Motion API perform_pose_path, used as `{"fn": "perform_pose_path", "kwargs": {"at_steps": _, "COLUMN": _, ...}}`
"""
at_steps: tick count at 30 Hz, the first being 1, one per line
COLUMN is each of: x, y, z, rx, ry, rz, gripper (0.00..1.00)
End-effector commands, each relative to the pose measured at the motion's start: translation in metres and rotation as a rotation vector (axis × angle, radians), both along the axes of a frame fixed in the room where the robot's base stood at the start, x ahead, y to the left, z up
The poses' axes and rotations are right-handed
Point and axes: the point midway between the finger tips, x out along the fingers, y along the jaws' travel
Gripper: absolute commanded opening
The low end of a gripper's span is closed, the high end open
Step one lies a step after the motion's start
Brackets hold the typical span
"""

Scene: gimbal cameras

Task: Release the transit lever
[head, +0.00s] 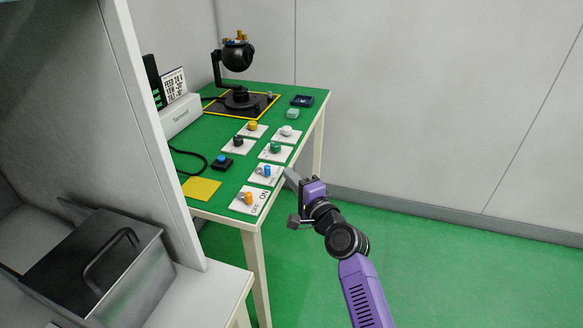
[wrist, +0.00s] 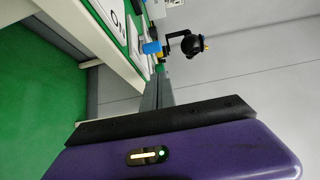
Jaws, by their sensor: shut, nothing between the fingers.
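A blue-handled lever (head: 266,171) sits on a white plate near the table's right edge. An orange-handled lever (head: 248,197) sits on a plate marked ON and OFF at the near corner. I cannot read which one is the transit lever. A black gimbal camera (head: 237,58) stands on its base at the far end; it also shows in the wrist view (wrist: 190,45). My gripper (head: 289,174) is shut and empty, just right of the blue-handled lever's plate; contact is unclear. The wrist view shows its grey fingers (wrist: 158,92) and a blue handle (wrist: 152,47) beyond.
The green-topped table (head: 215,132) also holds plates with a green knob (head: 275,147), a white knob (head: 287,130), a black knob (head: 238,140) and a yellow knob (head: 252,125). A blue button box (head: 222,163) lies left. A partition (head: 150,120) stands left; floor at right is clear.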

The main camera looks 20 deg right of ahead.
Motion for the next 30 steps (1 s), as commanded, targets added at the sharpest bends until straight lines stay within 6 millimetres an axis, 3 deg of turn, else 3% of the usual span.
{"fn": "perform_pose_path", "kwargs": {"at_steps": 6, "x": -0.037, "y": 0.013, "z": 0.001, "rx": -0.001, "ry": 0.002, "rz": -0.001, "gripper": 0.0}}
{"fn": "perform_pose_path", "kwargs": {"at_steps": 12, "x": -0.055, "y": 0.02, "z": 0.0, "rx": -0.001, "ry": 0.001, "rz": -0.002, "gripper": 0.0}}
{"fn": "perform_pose_path", "kwargs": {"at_steps": 30, "x": -0.059, "y": 0.021, "z": 0.0, "rx": -0.002, "ry": 0.0, "rz": -0.002, "gripper": 0.0}}
